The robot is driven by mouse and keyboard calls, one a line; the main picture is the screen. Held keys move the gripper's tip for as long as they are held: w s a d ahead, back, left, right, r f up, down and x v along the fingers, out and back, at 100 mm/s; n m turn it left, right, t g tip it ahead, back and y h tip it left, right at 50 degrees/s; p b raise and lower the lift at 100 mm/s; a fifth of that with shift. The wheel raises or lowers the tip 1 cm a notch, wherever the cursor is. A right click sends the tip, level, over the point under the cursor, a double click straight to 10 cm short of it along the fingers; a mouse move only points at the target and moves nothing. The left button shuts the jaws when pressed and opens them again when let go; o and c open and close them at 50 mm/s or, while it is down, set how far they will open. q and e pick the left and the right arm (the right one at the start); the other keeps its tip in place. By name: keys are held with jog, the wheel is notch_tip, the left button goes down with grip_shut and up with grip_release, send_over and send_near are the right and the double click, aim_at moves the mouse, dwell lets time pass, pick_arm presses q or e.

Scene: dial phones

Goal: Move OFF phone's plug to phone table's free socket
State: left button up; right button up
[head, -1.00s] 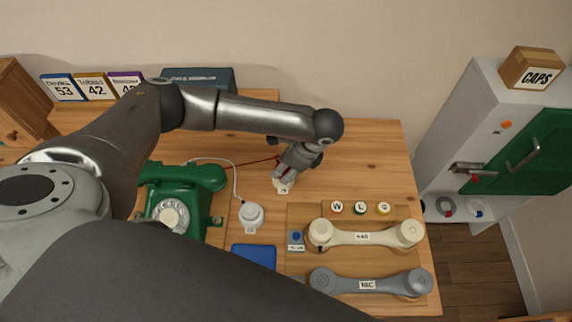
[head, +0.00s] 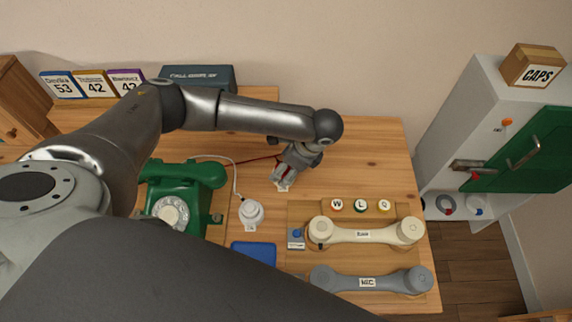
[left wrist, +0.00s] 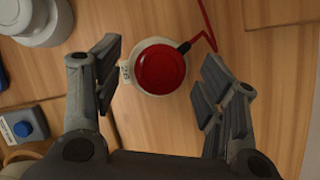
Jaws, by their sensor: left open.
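My left gripper (head: 283,178) is open over the right part of the table, pointing down. In the left wrist view its fingers (left wrist: 165,90) stand on either side of a round red plug (left wrist: 161,69) with a red cord. The plug sits on a pale labelled socket base (left wrist: 127,72); the label is too small to read. A white round plug (head: 251,213) with a white cord sits on another base, left of the gripper. A green dial phone (head: 178,200) stands at the left. My right gripper is not in view.
A wooden board holds a cream handset (head: 366,235), a grey handset (head: 370,280) and W, L, Q caps (head: 360,205). A blue pad (head: 254,252) lies in front. A dark box (head: 197,77) and number cards (head: 92,85) stand behind. A grey cabinet (head: 445,130) is at right.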

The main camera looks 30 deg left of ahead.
pick_arm(q)
jog(key=v, duration=1.2)
jog(key=shift+s, duration=0.15)
